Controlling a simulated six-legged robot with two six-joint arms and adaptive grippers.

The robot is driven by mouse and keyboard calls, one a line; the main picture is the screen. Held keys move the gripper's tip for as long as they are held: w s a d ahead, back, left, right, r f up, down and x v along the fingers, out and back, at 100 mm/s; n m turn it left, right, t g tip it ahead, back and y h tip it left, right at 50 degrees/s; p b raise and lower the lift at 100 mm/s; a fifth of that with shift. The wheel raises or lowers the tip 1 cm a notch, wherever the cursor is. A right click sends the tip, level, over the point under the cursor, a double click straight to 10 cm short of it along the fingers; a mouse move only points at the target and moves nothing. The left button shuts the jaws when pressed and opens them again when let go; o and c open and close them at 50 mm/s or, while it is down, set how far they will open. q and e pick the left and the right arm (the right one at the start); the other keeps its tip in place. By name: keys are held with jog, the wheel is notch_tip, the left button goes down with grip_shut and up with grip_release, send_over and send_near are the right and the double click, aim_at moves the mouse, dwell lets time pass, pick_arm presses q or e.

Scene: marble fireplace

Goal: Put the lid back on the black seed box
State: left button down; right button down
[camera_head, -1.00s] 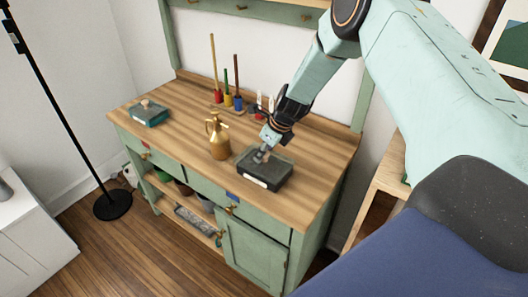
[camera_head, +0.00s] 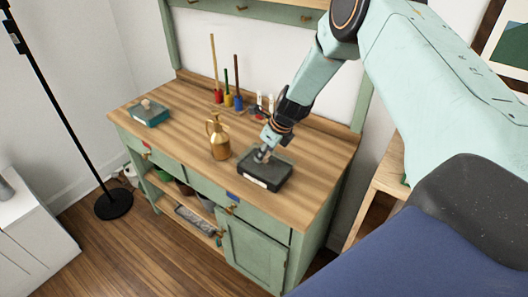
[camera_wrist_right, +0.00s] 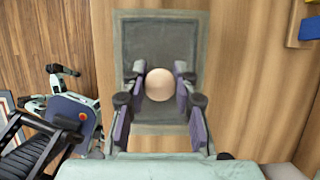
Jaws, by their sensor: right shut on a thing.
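The black seed box (camera_head: 265,178) sits on the right part of the wooden worktop, with a pale label on its front. The lid (camera_wrist_right: 160,35) is a dark grey rectangle with a round pale wooden knob (camera_wrist_right: 159,85). My right gripper (camera_head: 263,155) comes down from above, its fingers on both sides of the knob, shut on it. In the head view the lid lies at the top of the box, and I cannot tell whether it is fully seated. In the wrist view the lid hides the box beneath it.
A brass spray bottle (camera_head: 218,138) stands close left of the box. A teal box (camera_head: 150,115) with a knob is at the worktop's far left. Red, yellow and blue pots (camera_head: 228,100) with tall sticks stand at the back. The worktop (camera_head: 185,125) is clear between them.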

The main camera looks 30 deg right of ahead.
jog(key=shift+r+p, duration=0.1)
jog(key=shift+p, duration=0.2)
dwell(0.7)
jog(key=shift+f, duration=0.75)
dwell(1.2)
jog(key=c, duration=1)
grip_release()
jog(key=shift+o, duration=0.5)
jog(key=o, duration=0.4)
jog(key=shift+o, duration=0.2)
jog(key=shift+r+p, duration=3.6)
jog(key=shift+p, duration=0.05)
